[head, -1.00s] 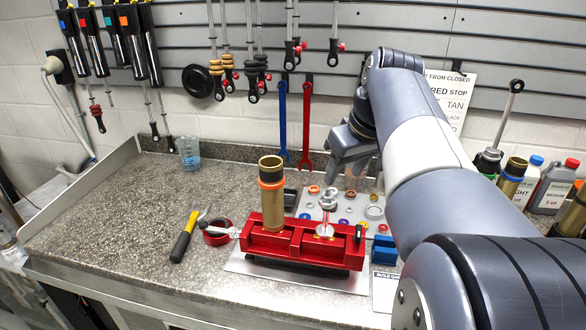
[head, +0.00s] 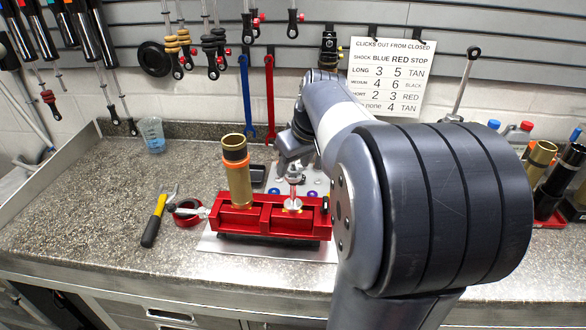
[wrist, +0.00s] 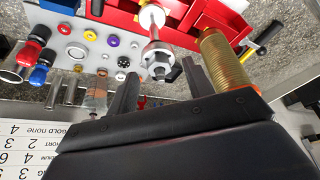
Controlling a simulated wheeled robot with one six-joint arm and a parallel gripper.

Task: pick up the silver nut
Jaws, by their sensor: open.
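The silver nut (head: 294,171) sits at the top of an upright thin shaft that stands in the red fixture (head: 262,221). In the wrist view the nut (wrist: 160,69) shows as a hexagonal end facing the camera. My gripper (head: 292,152) is just above the nut in the head view, partly hidden by my arm. In the wrist view my gripper (wrist: 160,72) is open, with one finger on either side of the nut's outline and a gap showing to each. I cannot tell whether the nut lies between the fingertips or just beyond them.
A gold cylinder (head: 237,180) with an orange ring stands upright in the fixture, close left of my gripper. A grey parts board (wrist: 95,45) with several small coloured pieces lies behind. A yellow-handled tool (head: 154,220) lies left.

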